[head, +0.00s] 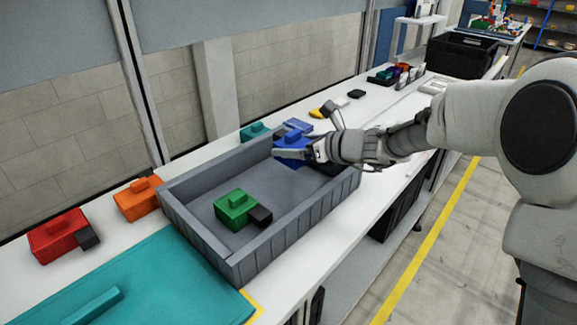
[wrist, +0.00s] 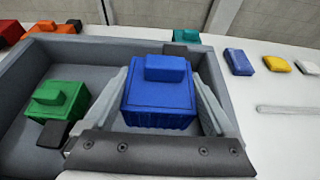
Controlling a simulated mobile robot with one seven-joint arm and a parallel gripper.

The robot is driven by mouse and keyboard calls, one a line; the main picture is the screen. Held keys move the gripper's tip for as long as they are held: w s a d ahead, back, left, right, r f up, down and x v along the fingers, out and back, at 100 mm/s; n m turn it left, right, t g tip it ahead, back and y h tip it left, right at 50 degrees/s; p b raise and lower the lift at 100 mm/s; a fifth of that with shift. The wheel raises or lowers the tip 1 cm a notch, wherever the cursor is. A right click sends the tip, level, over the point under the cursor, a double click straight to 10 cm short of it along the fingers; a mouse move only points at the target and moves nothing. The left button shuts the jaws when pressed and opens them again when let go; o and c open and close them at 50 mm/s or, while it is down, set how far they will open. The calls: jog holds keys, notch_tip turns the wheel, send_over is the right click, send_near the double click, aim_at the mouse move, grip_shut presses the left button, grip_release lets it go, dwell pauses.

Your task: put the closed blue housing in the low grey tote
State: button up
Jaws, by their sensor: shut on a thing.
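The closed blue housing (head: 293,150) is a box with a raised block on its lid. My gripper (head: 300,153) is shut on it, and in the wrist view the housing (wrist: 160,95) sits between the two fingers. The low grey tote (head: 215,257) stands on the bench. The housing is at the tote's far right end, over or inside the tote; I cannot tell whether it touches the floor. A green housing (head: 235,209) with a dark block at its side sits inside the tote, apart from the blue one.
A red housing (head: 58,236) and an orange housing (head: 137,201) stand left of the tote. A teal housing (head: 255,131) is behind it. A large teal panel (head: 150,285) lies in front. A black crate (head: 462,54) stands far along the bench. The tote's middle floor is free.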

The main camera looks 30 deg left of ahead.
jog(key=shift+x, duration=0.85)
jog(key=shift+f+b, duration=0.85)
jog(key=shift+f, duration=1.15)
jog(key=shift+d, duration=0.1)
jog(key=shift+f+b, duration=0.7)
jog(key=o, duration=1.2)
jog(key=shift+s+f, duration=0.1)
jog(key=shift+o, duration=0.2)
jog(key=shift+d+f, duration=0.1)
jog(key=shift+r+p, duration=0.5)
jog(key=shift+p, duration=0.15)
jog(key=p+v, duration=0.2)
jog(key=v, duration=1)
jog(key=shift+r, duration=0.3)
